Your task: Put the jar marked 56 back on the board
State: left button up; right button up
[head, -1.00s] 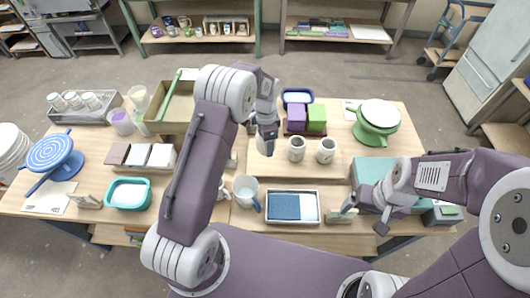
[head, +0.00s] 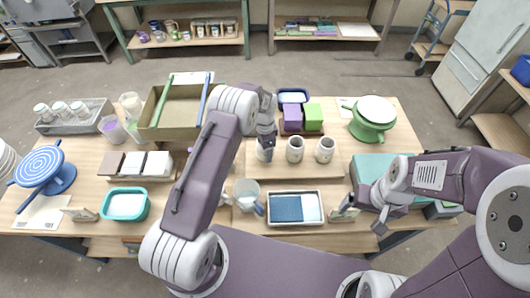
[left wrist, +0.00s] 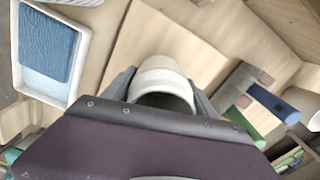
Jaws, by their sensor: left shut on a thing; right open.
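A pale jar (head: 264,154) is held in my left gripper (head: 266,143), which is shut on it. In the left wrist view the jar (left wrist: 162,78) sits between the fingers, its rim and dark mouth showing. No number is legible on it. It is at the left end of a row with two similar upright jars, the middle one (head: 295,149) and the right one (head: 325,150), on a light wooden board (head: 310,172). I cannot tell whether the held jar touches the board. My right gripper (head: 380,224) is open and empty at the front right.
Purple and green blocks (head: 302,118) stand behind the jars. A cardboard box (head: 165,122) is at the left. A green turntable (head: 373,120) is at the right.

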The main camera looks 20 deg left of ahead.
pick_arm(q)
notch_tip(320, 180, down, 2)
jog(key=shift+f, duration=0.15)
jog(key=shift+w+a+f, duration=0.1)
jog(key=shift+f, duration=0.2)
jog(key=o, duration=1.8)
jog(key=shift+r, duration=0.1)
jog(key=shift+c, duration=0.2)
jog(key=shift+r, duration=0.1)
